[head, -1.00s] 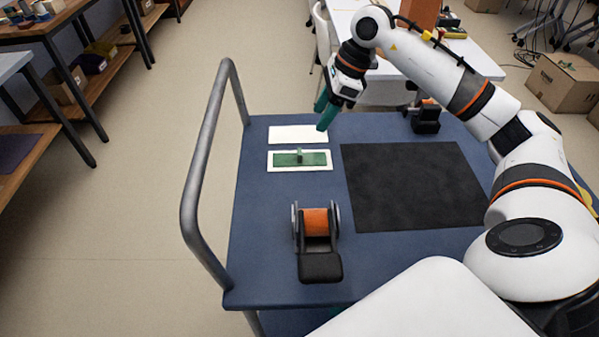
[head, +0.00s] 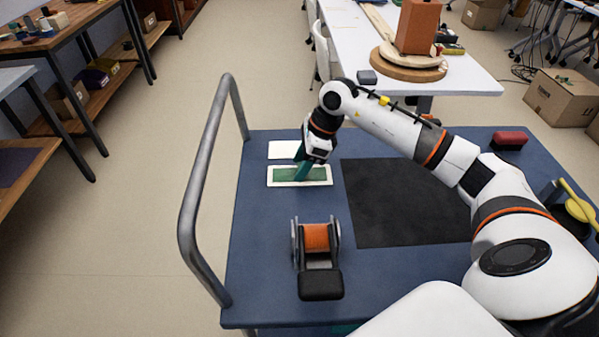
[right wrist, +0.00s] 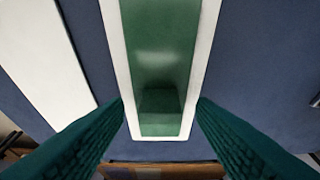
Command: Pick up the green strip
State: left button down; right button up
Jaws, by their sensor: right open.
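The green strip (head: 285,174) lies on a white card (head: 271,184) at the back left of the blue cart top. My right gripper (head: 300,177) is at the strip and hides part of it in the head view. In the right wrist view the strip (right wrist: 160,30) runs down the middle, with a raised green block (right wrist: 160,100) near its lower end. My right gripper's fingers are open, one on each side of the card, with the block between them. Whether they touch anything is unclear. My left gripper is out of view.
A second white card (head: 283,149) lies just behind. A black mat (head: 395,215) is to the right. A dispenser with an orange roll (head: 316,237) stands in front. A red case (head: 509,139) and a yellow item (head: 579,209) are at the right. A grey rail (head: 188,200) borders the left side.

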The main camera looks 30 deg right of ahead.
jog(key=shift+w+a+f, duration=0.1)
jog(key=shift+f, duration=0.25)
jog(key=c, duration=0.7)
jog(key=shift+r, duration=0.1)
